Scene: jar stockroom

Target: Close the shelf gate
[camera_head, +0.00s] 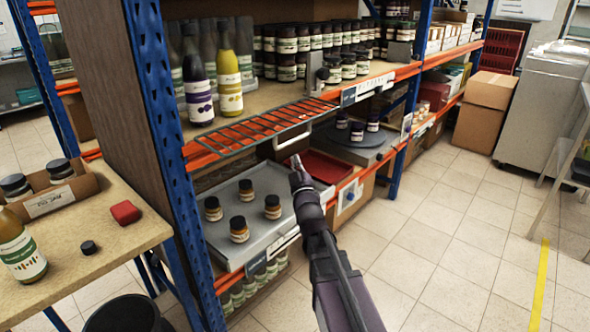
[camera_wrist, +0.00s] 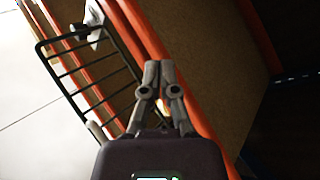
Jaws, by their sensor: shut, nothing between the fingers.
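The shelf gate (camera_head: 262,126) is a wire grid that lies lowered, sticking out roughly flat from the front edge of the middle shelf. A pale handle (camera_head: 292,137) hangs at its outer side. In the wrist view the gate (camera_wrist: 88,72) shows as dark bars at the left, beside the orange beam. My gripper (camera_head: 296,162) is below the gate's outer edge, close to the handle; I cannot tell whether it touches. In the wrist view its fingertips (camera_wrist: 159,66) are together with nothing between them.
Two bottles, purple (camera_head: 197,80) and yellow (camera_head: 229,82), stand near the shelf front behind the gate. A grey bracket (camera_head: 316,74) stands at the gate's right end. Below, a grey tray (camera_head: 250,205) holds several jars. The floor at right is free up to a cardboard box (camera_head: 484,112).

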